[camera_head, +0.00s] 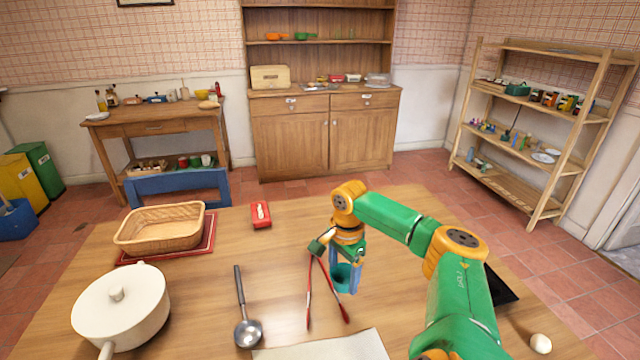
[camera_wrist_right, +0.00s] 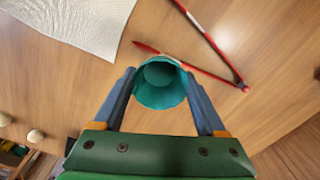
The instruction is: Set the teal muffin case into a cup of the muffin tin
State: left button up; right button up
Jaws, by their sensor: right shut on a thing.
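The teal muffin case (camera_head: 342,272) is between the fingers of my right gripper (camera_head: 345,284), above the wooden table. In the right wrist view the teal muffin case (camera_wrist_right: 160,92) shows its open round mouth, with the blue fingers of my right gripper (camera_wrist_right: 160,76) shut on its two sides. I cannot pick out a muffin tin for certain. A dark flat thing (camera_head: 504,284) shows partly behind my right arm, and I cannot tell what it is. My left gripper is not in view.
Red tongs (camera_head: 310,300) lie just beside and below my right gripper. A pale cloth (camera_head: 330,346) lies in front. An egg-like thing (camera_head: 541,343) is right.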

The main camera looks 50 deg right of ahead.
jog(key=a+f, duration=0.1)
jog(key=w+a+f, duration=0.1)
jog(key=f, duration=0.1)
jog(key=w+a+f, duration=0.1)
jog(key=f, duration=0.1)
jog(key=shift+w+a+f, duration=0.1)
jog(key=shift+a, duration=0.05)
jog(key=shift+f, duration=1.5)
